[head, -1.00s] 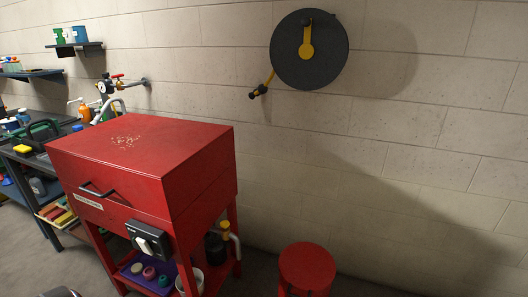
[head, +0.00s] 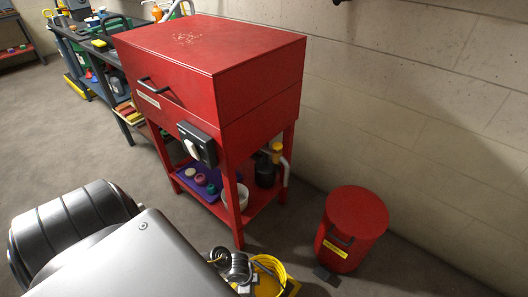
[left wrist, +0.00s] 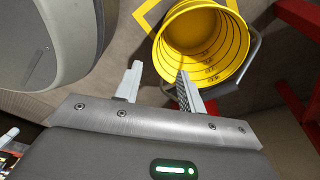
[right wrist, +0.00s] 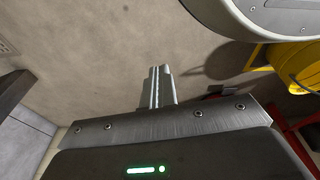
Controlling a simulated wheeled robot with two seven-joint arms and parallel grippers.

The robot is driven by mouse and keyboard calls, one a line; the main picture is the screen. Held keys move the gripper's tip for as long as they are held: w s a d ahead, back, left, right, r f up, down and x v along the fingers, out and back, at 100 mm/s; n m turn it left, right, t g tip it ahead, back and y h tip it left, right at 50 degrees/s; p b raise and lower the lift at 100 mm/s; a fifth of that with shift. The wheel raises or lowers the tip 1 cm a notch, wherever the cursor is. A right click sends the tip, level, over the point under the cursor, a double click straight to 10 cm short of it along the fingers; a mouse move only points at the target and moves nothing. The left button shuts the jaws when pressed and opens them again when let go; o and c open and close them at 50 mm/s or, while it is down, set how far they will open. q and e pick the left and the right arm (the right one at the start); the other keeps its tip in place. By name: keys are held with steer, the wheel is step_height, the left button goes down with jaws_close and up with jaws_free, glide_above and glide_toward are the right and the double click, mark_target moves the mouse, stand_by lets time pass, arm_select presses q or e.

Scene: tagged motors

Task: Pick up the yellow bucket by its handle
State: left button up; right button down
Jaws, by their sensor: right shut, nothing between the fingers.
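The yellow bucket (left wrist: 205,35) shows its open mouth and ringed inside in the left wrist view. Its grey handle (left wrist: 250,68) curves round the right and near side of the rim, toward my right-hand finger. My left gripper (left wrist: 159,82) is open, its fingers apart, with one finger overlapping the bucket's near rim. I cannot tell whether the handle touches that finger. In the head view part of the bucket (head: 268,268) shows at the bottom, largely hidden by my grey arm. My right gripper (right wrist: 155,88) is shut and empty, with the bucket (right wrist: 296,65) at the upper right.
A red cabinet on legs (head: 215,75) stands behind the bucket, with small items on its lower shelf. A red lidded bin (head: 352,225) stands to the right, near the wall. Workbenches (head: 105,65) line the back left. Open floor (head: 75,145) lies at the left.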

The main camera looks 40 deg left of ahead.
mark_target(262, 267)
arm_select(q)
steer(key=w+a+r+m+y+b, duration=0.2)
steer(key=w+a+r+m+b, duration=0.1)
steer(key=w+r+m+b, duration=0.3)
arm_select(e)
step_height(262, 267, up, 15)
steer(key=w+t+b, duration=0.1)
steer(key=w, duration=0.1)
arm_select(q)
steer(key=shift+m+t, duration=0.4)
steer(key=shift+m, duration=0.2)
steer(key=f, duration=0.1)
steer(key=w+f+b, duration=0.1)
steer(key=f, duration=0.1)
steer(key=w+f+b, duration=0.1)
steer(key=shift+w+f, duration=0.15)
steer(key=shift+f, duration=0.45)
steer(key=shift+w+f+b, duration=0.25)
steer(key=shift+f+b, duration=0.8)
steer(key=shift+f, duration=0.2)
steer(key=shift+w+f+b, duration=0.25)
steer(key=shift+f+b, duration=0.45)
steer(key=shift+f, duration=0.35)
jaws_close()
arm_select(e)
steer(key=w+a+r+n+t+y, duration=0.2)
steer(key=w+a+r+t+y, duration=0.4)
steer(key=w+a+r+t, duration=0.5)
steer(key=shift+r+n, duration=0.4)
steer(key=shift+r, duration=0.45)
